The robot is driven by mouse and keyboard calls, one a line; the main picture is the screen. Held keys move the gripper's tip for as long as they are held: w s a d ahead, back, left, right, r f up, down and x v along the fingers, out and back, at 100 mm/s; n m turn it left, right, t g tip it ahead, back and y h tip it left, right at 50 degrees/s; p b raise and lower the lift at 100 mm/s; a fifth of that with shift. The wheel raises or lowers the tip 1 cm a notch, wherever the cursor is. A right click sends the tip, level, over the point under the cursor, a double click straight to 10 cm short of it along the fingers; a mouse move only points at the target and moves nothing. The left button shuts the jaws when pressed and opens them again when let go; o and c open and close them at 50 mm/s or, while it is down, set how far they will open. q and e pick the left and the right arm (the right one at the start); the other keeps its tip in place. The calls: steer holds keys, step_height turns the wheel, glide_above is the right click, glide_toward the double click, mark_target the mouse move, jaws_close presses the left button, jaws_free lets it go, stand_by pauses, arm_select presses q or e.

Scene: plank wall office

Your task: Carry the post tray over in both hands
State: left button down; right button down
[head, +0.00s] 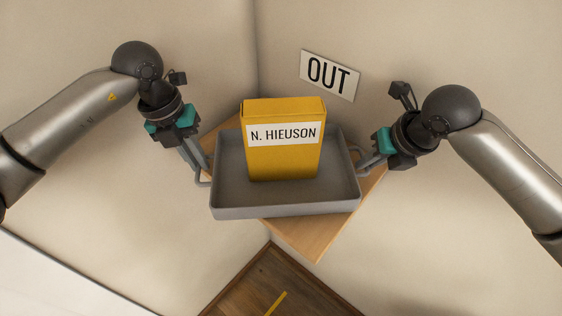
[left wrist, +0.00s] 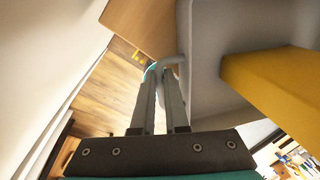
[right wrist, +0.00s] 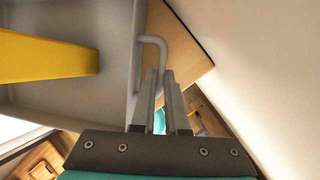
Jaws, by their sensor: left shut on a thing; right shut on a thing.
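The grey post tray (head: 285,209) is at or just above a wooden corner shelf (head: 312,234); I cannot tell whether they touch. A yellow box (head: 284,160) labelled "N. HIEUSON" stands upright in the tray. My left gripper (head: 200,176) is shut on the tray's left handle, which also shows in the left wrist view (left wrist: 184,80). My right gripper (head: 366,165) is shut on the tray's right handle, seen in the right wrist view (right wrist: 158,50). The tray looks about level.
A white "OUT" sign (head: 329,75) is on the wall behind, right of the room corner. Plain walls (head: 450,60) close in on both sides of the shelf. A brown wooden surface with a yellow strip (head: 276,303) lies lower in front.

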arm_select(q)
steer(key=c, duration=0.9)
jaws_free()
steer(key=shift+f, duration=0.1)
arm_select(e)
steer(key=c, duration=0.9)
jaws_free()
steer(key=shift+f, duration=0.1)
arm_select(q)
steer(key=r, duration=0.4)
steer(key=a+r, duration=0.1)
steer(key=r, duration=0.3)
steer(key=a+r, duration=0.1)
steer(key=r, duration=0.2)
steer(key=shift+s+a+r, duration=0.1)
steer(key=shift+r, duration=0.3)
arm_select(e)
steer(key=v, duration=1.2)
